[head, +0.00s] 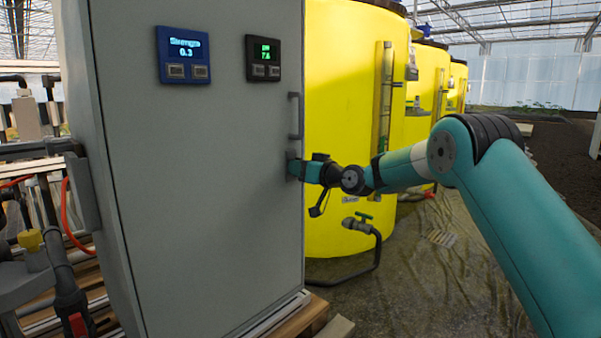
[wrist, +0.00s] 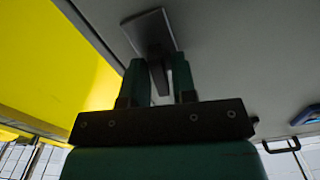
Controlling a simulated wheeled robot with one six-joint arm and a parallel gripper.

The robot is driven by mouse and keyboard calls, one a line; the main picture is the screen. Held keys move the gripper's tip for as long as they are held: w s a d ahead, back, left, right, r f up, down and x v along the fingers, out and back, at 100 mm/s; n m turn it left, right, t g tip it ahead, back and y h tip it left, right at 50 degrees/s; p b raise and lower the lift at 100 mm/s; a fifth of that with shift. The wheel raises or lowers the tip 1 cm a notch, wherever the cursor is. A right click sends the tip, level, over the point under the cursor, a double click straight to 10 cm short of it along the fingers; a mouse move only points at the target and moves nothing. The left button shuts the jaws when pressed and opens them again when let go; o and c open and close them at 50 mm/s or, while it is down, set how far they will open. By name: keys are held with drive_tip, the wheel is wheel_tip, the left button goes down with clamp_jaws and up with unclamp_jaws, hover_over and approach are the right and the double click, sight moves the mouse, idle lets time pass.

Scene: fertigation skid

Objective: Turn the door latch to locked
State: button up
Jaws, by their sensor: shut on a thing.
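The grey cabinet door (head: 200,190) is closed and fills the left middle of the head view. The door latch (wrist: 150,32) shows in the wrist view as a dark grey plate on the door, with a narrow lever sticking out from it. My gripper (wrist: 160,75) is shut on that lever, one green finger on each side. I cannot read the latch's locked or unlocked position from these views.
A blue display (head: 183,55) and a black display (head: 263,58) are on the door's upper part. Yellow tanks (head: 340,130) stand close behind the cabinet. Floor at the right is open.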

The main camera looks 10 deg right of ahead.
drive_tip(key=shift+n+b, duration=0.35)
drive_tip(key=shift+n, duration=0.75)
drive_tip(key=o, duration=0.7)
drive_tip(key=shift+d, duration=0.1)
drive_tip(key=p+v, duration=0.4)
drive_tip(key=v, duration=1.3)
drive_tip(key=shift+s, duration=0.2)
